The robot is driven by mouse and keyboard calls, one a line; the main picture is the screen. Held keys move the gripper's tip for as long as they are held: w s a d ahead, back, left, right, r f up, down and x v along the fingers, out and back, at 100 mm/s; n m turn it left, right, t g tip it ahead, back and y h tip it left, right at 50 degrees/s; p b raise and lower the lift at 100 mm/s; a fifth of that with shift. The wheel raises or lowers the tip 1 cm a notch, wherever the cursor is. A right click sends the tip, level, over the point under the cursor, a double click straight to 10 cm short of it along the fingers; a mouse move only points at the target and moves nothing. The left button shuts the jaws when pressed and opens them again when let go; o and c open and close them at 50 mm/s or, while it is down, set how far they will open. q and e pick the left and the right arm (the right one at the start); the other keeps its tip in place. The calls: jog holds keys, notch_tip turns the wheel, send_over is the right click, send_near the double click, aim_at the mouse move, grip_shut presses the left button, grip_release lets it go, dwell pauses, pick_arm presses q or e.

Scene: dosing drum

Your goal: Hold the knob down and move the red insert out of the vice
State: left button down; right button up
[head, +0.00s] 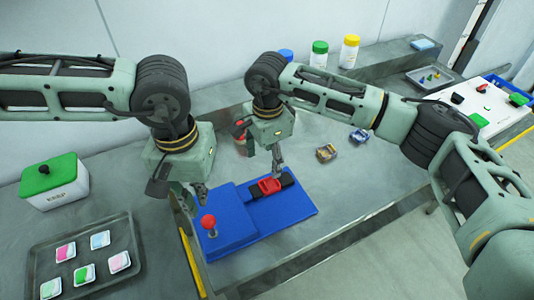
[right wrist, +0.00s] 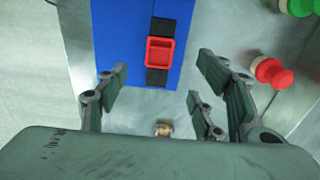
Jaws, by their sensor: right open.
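The blue vice base (head: 238,240) lies on the grey table, with a red knob (head: 208,222) upright on its left part. The red insert (head: 268,186), a square frame, sits in the black vice jaws (head: 287,180); it also shows in the right wrist view (right wrist: 160,52). My left gripper (head: 194,203) points down just behind and above the knob, apart from it; its finger opening is unclear. My right gripper (head: 278,174) is open and empty above the insert. In the right wrist view its fingers (right wrist: 160,95) are spread wide, with the insert ahead between them.
A green-lidded box (head: 55,183) and a tray of packets (head: 38,263) stand at the left. Two small boxes (head: 326,152) (head: 359,136) lie right of the vice. Jars with green (head: 319,55) and yellow (head: 350,52) lids stand behind.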

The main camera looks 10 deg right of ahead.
aim_at(267, 187)
notch_tip(267, 187, down, 11)
jog(key=shift+a+r, duration=0.1)
dwell(0.3)
jog(key=c, duration=1.2)
dwell(0.5)
